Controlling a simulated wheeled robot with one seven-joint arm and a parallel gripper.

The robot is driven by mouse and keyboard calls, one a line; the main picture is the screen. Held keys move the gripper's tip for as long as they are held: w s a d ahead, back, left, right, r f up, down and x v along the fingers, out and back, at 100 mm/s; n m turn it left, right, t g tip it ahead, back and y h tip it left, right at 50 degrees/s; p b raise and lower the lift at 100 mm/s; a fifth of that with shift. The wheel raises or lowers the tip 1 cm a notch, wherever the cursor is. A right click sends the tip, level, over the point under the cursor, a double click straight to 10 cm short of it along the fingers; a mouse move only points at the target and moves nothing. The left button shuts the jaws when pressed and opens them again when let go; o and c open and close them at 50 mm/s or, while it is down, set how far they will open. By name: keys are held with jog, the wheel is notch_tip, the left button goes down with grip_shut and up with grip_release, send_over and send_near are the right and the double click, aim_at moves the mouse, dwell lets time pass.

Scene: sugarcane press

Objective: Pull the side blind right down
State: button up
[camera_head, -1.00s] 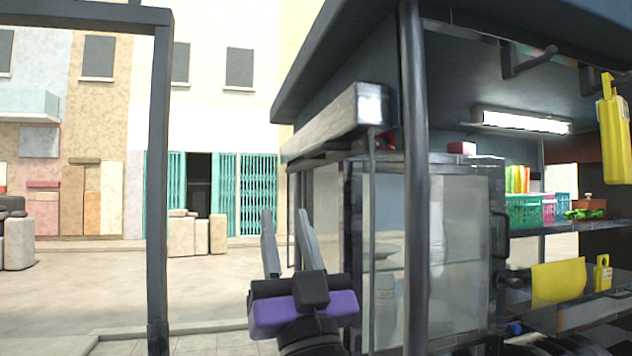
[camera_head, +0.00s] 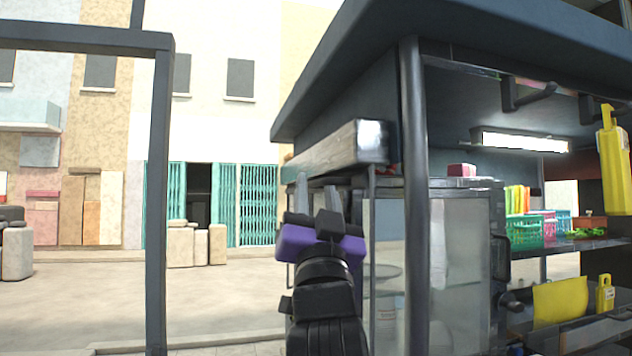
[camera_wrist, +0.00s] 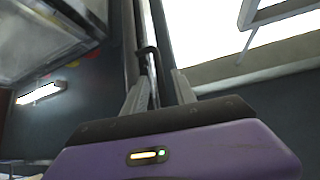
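The side blind (camera_head: 335,150) is a pale, rolled-up length under the stall's left eave. A thin dark bar hangs near its underside. My gripper (camera_head: 317,188), with a purple body, is raised just below the blind's roll, with its fingers pointing up. In the wrist view, the fingers of my gripper (camera_wrist: 163,82) stand apart. A dark hooked piece (camera_wrist: 149,58) shows at the left finger's tip, in line with the gap. I cannot tell whether the fingers touch it. The fingertips partly overlap the blind's lower edge in the head view.
A dark stall post (camera_head: 415,200) stands right of my arm. A glass cabinet (camera_head: 455,260) is behind it. A lit lamp (camera_head: 520,142) hangs under the roof. Another dark post (camera_head: 157,200) stands at left, with open street between.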

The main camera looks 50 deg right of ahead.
jog(key=shift+r, duration=0.1)
grip_shut()
dwell(1.4)
